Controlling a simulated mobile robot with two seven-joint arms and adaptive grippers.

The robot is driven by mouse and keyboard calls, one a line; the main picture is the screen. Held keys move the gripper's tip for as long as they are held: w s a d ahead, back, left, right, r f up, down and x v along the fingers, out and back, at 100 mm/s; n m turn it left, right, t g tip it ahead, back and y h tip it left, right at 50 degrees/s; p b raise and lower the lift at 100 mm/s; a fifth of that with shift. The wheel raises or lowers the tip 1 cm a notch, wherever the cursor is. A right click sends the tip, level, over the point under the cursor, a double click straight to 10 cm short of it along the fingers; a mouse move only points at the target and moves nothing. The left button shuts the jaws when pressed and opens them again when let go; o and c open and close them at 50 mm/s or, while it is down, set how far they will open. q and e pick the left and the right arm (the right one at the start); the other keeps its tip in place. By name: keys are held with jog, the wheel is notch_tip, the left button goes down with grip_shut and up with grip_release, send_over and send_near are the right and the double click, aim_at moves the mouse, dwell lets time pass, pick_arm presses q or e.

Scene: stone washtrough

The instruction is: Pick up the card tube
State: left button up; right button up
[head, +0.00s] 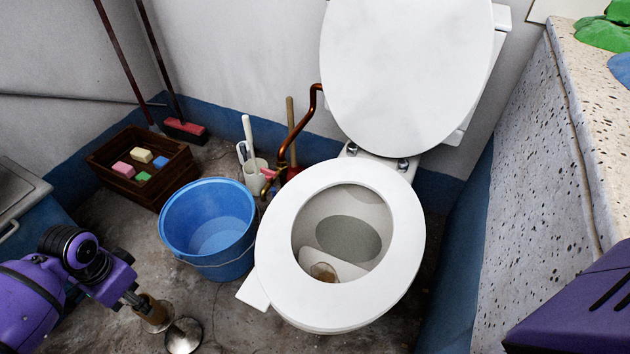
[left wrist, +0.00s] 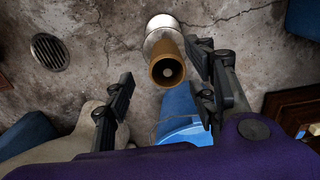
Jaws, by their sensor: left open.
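The card tube (left wrist: 168,70) is a short brown cylinder with a dark open end facing the left wrist camera. In the head view the tube (head: 155,316) is on the floor at the lower left, partly hidden by my gripper. My left gripper (head: 133,298) is open above and beside it. In the left wrist view the left gripper (left wrist: 162,62) has the tube showing between its spread fingers, nearer the right-hand finger. No grip shows. A pale round shape (left wrist: 160,24) lies at the tube's far end; I cannot tell whether it belongs to it.
A blue bucket (head: 208,252) stands just behind the tube. The toilet (head: 268,236) is to the right. A wooden crate (head: 160,187) with coloured blocks is at the back left.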

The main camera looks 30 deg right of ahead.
pick_arm(q)
jog(key=f+b, duration=0.1)
jog(key=f, duration=0.1)
jog(key=f+b, duration=0.2)
jog(key=f, duration=0.1)
jog(key=f+b, duration=0.1)
jog(key=f, duration=0.1)
jog(key=shift+w+d+f, duration=0.2)
jog(key=shift+w, duration=0.15)
jog(key=shift+f, duration=0.1)
jog(key=c, duration=0.8)
pick_arm(e)
jog(key=f, duration=0.2)
jog(key=s+f, duration=0.1)
jog(key=shift+d+f+g, duration=0.15)
jog(key=shift+f+g, duration=0.15)
jog(key=shift+f, duration=0.05)
